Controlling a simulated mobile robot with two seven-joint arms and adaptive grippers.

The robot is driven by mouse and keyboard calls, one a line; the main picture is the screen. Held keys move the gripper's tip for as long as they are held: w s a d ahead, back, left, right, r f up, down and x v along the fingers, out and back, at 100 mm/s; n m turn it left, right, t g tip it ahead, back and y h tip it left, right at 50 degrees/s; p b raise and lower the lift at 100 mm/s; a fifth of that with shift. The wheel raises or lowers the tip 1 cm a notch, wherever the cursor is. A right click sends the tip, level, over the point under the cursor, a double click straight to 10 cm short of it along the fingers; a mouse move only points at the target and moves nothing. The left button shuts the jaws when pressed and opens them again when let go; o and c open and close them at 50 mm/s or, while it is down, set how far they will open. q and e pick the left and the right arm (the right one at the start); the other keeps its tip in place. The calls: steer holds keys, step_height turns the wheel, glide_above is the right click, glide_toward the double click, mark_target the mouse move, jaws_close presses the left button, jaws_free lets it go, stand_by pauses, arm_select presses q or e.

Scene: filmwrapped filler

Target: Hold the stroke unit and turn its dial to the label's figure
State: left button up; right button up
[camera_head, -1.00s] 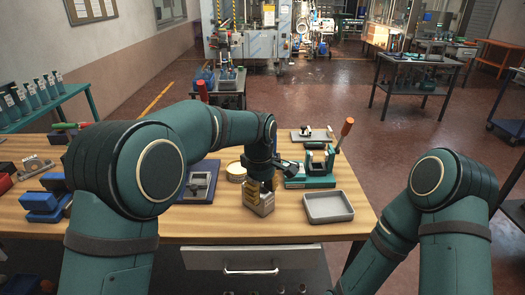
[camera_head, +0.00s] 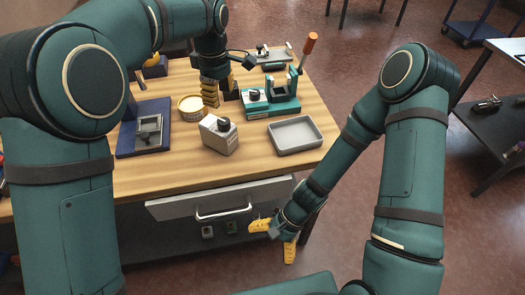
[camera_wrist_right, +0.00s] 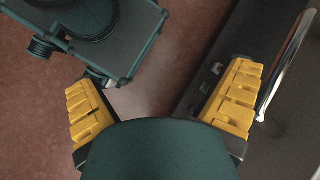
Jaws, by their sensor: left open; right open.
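A small grey box-shaped unit with a black dial on top (camera_head: 219,138) stands upright on the wooden bench, near its front edge; I take it for the stroke unit. Its label and any dial figures are too small to read. My left gripper (camera_head: 220,94) is open and empty, pointing down behind the unit and apart from it, between a round yellow tin and a green fixture. My right gripper (camera_head: 276,240) is open and empty, low in front of the drawer; its yellow fingers also show in the right wrist view (camera_wrist_right: 160,95), with nothing between them.
The green fixture (camera_head: 271,107) with a red-handled lever stands right of my left gripper. A grey tray (camera_head: 295,135) lies at the bench's right edge. The yellow tin (camera_head: 190,104) and a blue block-mounted fixture (camera_head: 145,128) stand left. The drawer (camera_head: 225,202) protrudes below.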

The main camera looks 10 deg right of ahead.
steer(key=w+a+r+m+t+y, duration=0.2)
steer(key=w+a+r+m+y, duration=0.1)
steer(key=r+m+y, duration=0.2)
steer(key=m+t, duration=1.3)
steer(key=t, duration=0.1)
glide_toward(224, 134)
steer(key=shift+y, duration=0.4)
steer(key=d+f, duration=0.2)
steer(key=f, duration=0.1)
steer(key=shift+w+d, duration=0.15)
steer(key=shift+d, duration=0.25)
steer(key=x, duration=1.3)
steer(key=shift+w+a+f, duration=0.15)
steer(key=shift+w+a, duration=0.1)
steer(key=shift+c, duration=0.3)
steer(key=c, duration=1.2)
steer(key=shift+c, duration=0.2)
